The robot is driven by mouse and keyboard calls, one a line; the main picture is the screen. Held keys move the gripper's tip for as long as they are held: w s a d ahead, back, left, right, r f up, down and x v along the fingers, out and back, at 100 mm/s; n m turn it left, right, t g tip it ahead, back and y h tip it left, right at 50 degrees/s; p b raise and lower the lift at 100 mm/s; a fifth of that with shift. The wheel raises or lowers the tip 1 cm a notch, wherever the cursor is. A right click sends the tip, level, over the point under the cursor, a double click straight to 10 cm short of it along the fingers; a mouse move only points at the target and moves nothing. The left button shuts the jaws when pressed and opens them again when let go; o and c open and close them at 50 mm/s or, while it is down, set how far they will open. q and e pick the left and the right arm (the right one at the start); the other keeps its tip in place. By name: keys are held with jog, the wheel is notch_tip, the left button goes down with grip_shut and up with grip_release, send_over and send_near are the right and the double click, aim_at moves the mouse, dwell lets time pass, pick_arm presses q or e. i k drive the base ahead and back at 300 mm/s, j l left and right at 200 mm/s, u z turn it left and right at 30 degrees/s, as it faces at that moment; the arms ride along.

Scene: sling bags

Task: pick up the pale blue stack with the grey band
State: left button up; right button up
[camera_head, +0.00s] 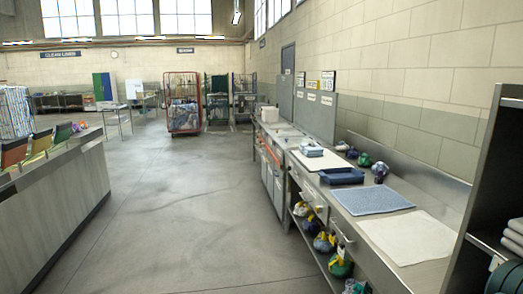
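A small pale blue folded stack (311,150) lies on the long metal counter (335,196) at the right, on the far part of a white sheet (318,162). A darker strip shows on it, but it is too small to tell whether this is a grey band. Neither of my grippers is in view, and nothing is seen touching the stack.
A dark blue tray (341,176) sits just nearer than the stack. A blue mat (372,200) and a white cloth (408,236) lie nearer. Several tied bags, one green (365,160), stand along the wall. A dark shelf (482,190) rises at right. The grey floor (205,215) is clear.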

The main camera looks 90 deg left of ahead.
aim_at(312, 149)
jog(key=u, duration=2.65)
jog(key=i+j+u, duration=0.3)
jog(key=i, duration=0.65)
jog(key=i+u, duration=0.35)
jog(key=i, duration=0.55)
jog(key=i+z, duration=0.15)
jog(key=i, duration=0.3)
jog(key=i+j+z, duration=0.2)
jog(key=i, duration=0.25)
jog(key=i+j+z, duration=0.15)
jog(key=i, duration=0.3)
jog(key=i+j+z, duration=0.15)
jog(key=i+z, duration=0.15)
jog(key=z, duration=0.2)
jog(key=i+j+z, duration=0.3)
jog(key=z, duration=0.15)
jog(key=i+j+z, duration=0.2)
jog(key=j+z, duration=0.3)
jog(key=i+j+z, duration=0.15)
jog(key=j+z, duration=0.3)
jog(key=i+l, duration=0.05)
jog(key=l, duration=0.1)
